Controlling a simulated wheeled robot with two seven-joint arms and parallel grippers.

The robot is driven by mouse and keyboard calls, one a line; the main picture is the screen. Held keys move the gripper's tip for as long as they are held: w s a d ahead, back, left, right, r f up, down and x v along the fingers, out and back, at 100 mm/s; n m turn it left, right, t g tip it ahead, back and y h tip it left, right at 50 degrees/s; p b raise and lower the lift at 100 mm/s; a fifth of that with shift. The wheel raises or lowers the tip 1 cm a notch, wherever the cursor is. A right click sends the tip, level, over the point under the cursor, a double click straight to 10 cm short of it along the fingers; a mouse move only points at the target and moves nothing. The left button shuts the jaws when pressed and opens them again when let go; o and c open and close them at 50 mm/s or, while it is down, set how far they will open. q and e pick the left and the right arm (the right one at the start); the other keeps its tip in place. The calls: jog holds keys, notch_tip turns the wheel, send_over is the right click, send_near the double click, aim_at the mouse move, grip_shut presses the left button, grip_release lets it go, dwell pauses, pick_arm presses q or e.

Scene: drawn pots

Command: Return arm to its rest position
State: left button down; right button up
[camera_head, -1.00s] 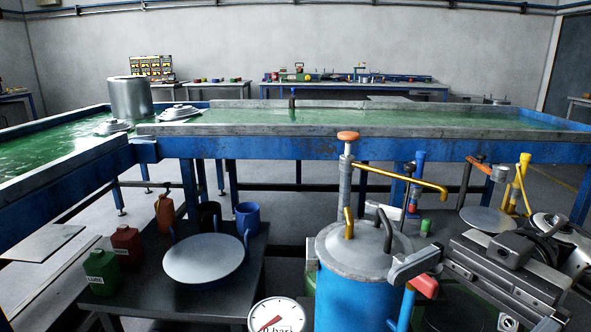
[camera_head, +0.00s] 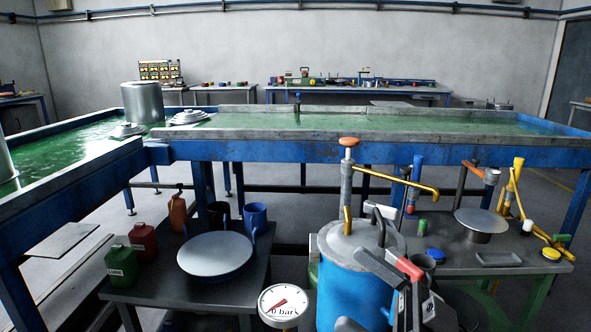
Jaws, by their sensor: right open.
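My right gripper (camera_head: 388,270) shows low in the head view, in front of the right side of a blue pot with a grey lid (camera_head: 345,245). Its jaws are open and point up. A red piece (camera_head: 410,268) shows right beside the jaws; I cannot tell whether they touch it. I see nothing held between the jaws. Most of my right arm is below the picture's edge. My left gripper is not in view.
A pressure gauge (camera_head: 284,304) stands left of the pot. A dark table on the left holds a round grey pan (camera_head: 215,255), a green can (camera_head: 121,266) and a red can (camera_head: 143,242). A table on the right holds a pan (camera_head: 481,222) and a tray (camera_head: 499,259). A green-topped water channel (camera_head: 330,148) lies behind.

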notch_tip(320, 180, down, 14)
jog(key=d+m+t+h+p, duration=0.3)
jog(key=m+t+h, duration=0.6)
jog(key=m+h, duration=0.45)
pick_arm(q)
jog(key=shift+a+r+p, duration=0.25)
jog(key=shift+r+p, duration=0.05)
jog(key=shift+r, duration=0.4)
pick_arm(e)
jog(key=s+d+f+n+g+h, duration=0.1)
jog(key=s+d+f+g+h, duration=0.1)
jog(key=s+f+g+h, duration=0.4)
jog(key=s+f, duration=0.3)
jog(key=f, duration=0.3)
jog(key=shift+s+f, duration=0.15)
jog(key=shift+d, duration=0.1)
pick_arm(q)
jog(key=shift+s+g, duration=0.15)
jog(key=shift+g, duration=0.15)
